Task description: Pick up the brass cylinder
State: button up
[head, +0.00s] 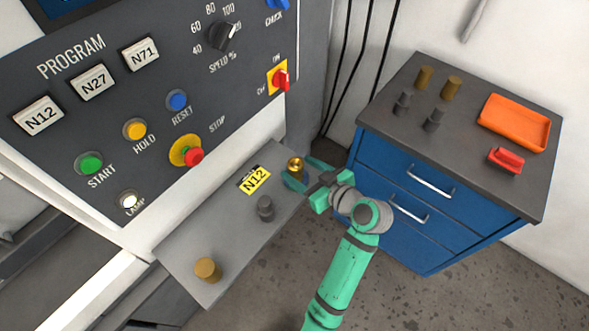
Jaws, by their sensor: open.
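A shiny brass piece (295,162) stands at the right end of the grey shelf below the control panel. My gripper (298,170) is open, with one fingertip on each side of this piece. I cannot tell whether the fingers touch it, and its lower part is partly hidden. A duller brass-brown cylinder (207,270) stands upright at the shelf's near left end. Two more brown-brass cylinders, one at the left (424,78) and one at the right (450,88), stand on the cabinet top.
A dark grey stepped part (265,208) and a yellow N12 label (254,180) are on the shelf. The blue cabinet (385,165) at right carries two grey parts, an orange tray (514,123) and a red object (506,159). The control panel (235,100) rises behind the shelf.

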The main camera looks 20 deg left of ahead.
jog(key=shift+s+x, duration=0.15)
jog(key=shift+x, duration=1.35)
jog(key=shift+s+x, duration=0.1)
jog(key=shift+x, duration=1.35)
jog(key=shift+a+r, duration=0.1)
jog(key=shift+a, duration=0.05)
grip_shut()
